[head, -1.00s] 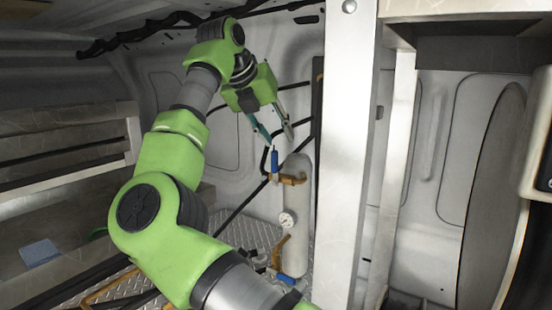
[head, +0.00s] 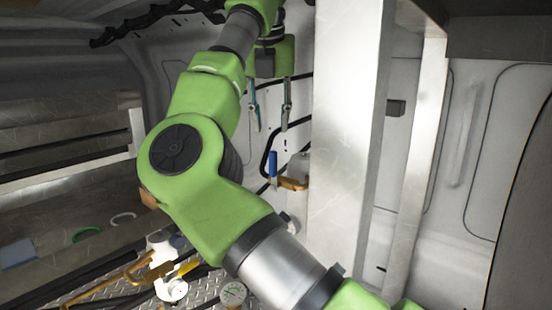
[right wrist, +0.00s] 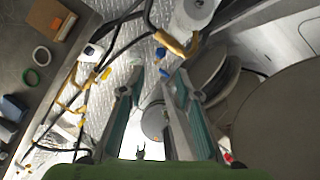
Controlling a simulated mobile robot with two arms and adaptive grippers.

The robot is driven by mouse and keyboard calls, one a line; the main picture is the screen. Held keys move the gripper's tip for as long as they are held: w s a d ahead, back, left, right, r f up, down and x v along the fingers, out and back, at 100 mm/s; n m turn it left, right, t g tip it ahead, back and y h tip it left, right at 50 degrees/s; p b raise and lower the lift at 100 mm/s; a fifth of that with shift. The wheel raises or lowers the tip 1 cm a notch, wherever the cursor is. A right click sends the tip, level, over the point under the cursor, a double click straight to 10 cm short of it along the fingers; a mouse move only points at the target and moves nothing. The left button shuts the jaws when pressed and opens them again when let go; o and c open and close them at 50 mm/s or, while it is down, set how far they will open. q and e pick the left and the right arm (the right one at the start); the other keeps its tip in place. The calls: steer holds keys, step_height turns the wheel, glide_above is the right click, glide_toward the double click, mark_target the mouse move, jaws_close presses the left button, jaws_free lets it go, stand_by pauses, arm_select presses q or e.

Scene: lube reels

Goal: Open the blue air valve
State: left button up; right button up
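The blue air valve handle (head: 273,165) stands upright on a brass fitting (head: 293,184) beside the air tank (head: 299,164), which is mostly hidden behind a pale post. My right gripper (head: 271,122) is open and empty, fingers pointing down, above the blue handle in the picture and apart from it. In the right wrist view the fingers of my right gripper (right wrist: 160,72) are spread. Blue parts show near the fingertips, with the brass fitting (right wrist: 176,44) and the white tank (right wrist: 195,14) beyond. My left gripper is not in view.
The pale post (head: 347,130) stands just right of the valve. Gauges (head: 232,293) and a yellow handle (head: 190,267) lie below, near my arm. A shelf with green tape (head: 87,233) is at the left. Black hoses run along the wall.

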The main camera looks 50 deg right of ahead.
mark_target(273, 153)
steer(key=p+x, duration=0.1)
steer(key=x, duration=0.4)
steer(key=shift+w+f, duration=0.15)
steer(key=shift+f, duration=0.15)
steer(key=x, duration=0.1)
steer(key=p+x, duration=0.1)
steer(key=x, duration=0.2)
steer(key=shift+w+d+f+p, duration=0.1)
steer(key=shift+d+f+p, duration=0.15)
steer(key=shift+d+p, duration=0.1)
steer(key=shift+w+f, duration=0.1)
steer(key=shift+f, duration=0.5)
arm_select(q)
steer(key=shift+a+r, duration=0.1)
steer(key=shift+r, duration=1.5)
arm_select(e)
steer(key=shift+w+d+f, duration=0.1)
steer(key=shift+d+f, duration=0.05)
steer(key=shift+f, duration=0.1)
jaws_close()
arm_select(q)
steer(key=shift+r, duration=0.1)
